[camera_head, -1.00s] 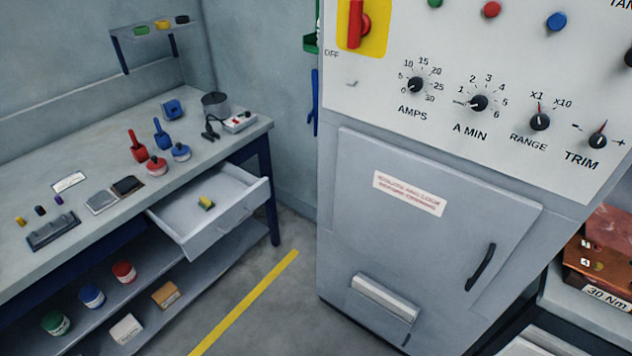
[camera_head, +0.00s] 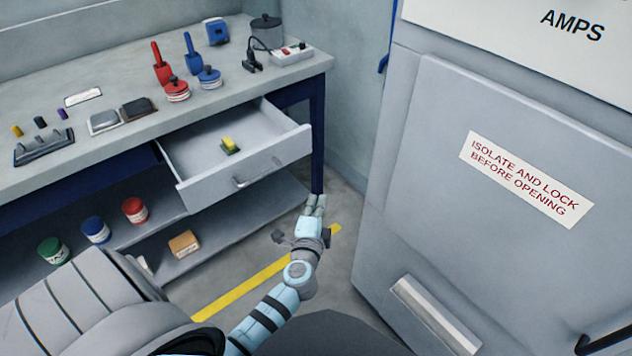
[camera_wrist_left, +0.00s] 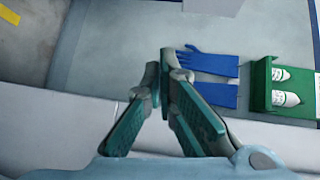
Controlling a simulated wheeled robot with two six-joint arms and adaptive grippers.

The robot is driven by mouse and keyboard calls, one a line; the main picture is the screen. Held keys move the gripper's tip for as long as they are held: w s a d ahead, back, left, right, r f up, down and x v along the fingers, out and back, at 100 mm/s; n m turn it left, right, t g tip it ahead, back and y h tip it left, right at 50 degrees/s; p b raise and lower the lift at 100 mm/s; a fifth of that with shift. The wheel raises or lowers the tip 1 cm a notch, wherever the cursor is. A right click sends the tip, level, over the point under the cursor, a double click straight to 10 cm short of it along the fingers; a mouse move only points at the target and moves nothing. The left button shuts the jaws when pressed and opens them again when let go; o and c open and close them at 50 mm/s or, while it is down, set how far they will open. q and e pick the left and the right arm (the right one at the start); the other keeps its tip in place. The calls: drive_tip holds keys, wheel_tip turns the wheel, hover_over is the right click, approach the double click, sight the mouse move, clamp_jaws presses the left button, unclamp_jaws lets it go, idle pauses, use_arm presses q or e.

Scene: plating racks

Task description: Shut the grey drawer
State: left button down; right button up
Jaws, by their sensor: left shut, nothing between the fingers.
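The grey drawer (camera_head: 205,190) hangs open under the workbench in the head view. My right gripper does not show.
The workbench (camera_head: 215,90) holds tools, a pot (camera_head: 266,30) and a power strip (camera_head: 291,54). A shelf below carries jars and an orange box (camera_head: 184,244). A large grey cabinet (camera_head: 440,200) stands at the right. Blue gloves (camera_wrist_left: 210,78) and a green bottle holder (camera_wrist_left: 275,88) show in the wrist view.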

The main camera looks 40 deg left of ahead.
use_arm(q)
wheel_tip(320, 180, up, 5)
drive_tip(key=w+t+y, duration=0.1)
drive_tip(key=b, duration=0.1)
approach(311, 152)
drive_tip(key=w+d+r, duration=0.2)
drive_tip(key=w+r, duration=0.1)
drive_tip(key=w, duration=0.1)
drive_tip(key=a, duration=0.2)
drive_tip(key=w+a, duration=0.1)
drive_tip(key=a, duration=0.1)
drive_tip(key=shift+w+r, duration=0.1)
drive_tip(key=shift+r, duration=0.15)
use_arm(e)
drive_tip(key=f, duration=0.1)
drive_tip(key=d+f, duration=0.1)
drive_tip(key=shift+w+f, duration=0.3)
use_arm(q)
drive_tip(key=shift+a+m, duration=0.1)
drive_tip(key=shift+m, duration=0.2)
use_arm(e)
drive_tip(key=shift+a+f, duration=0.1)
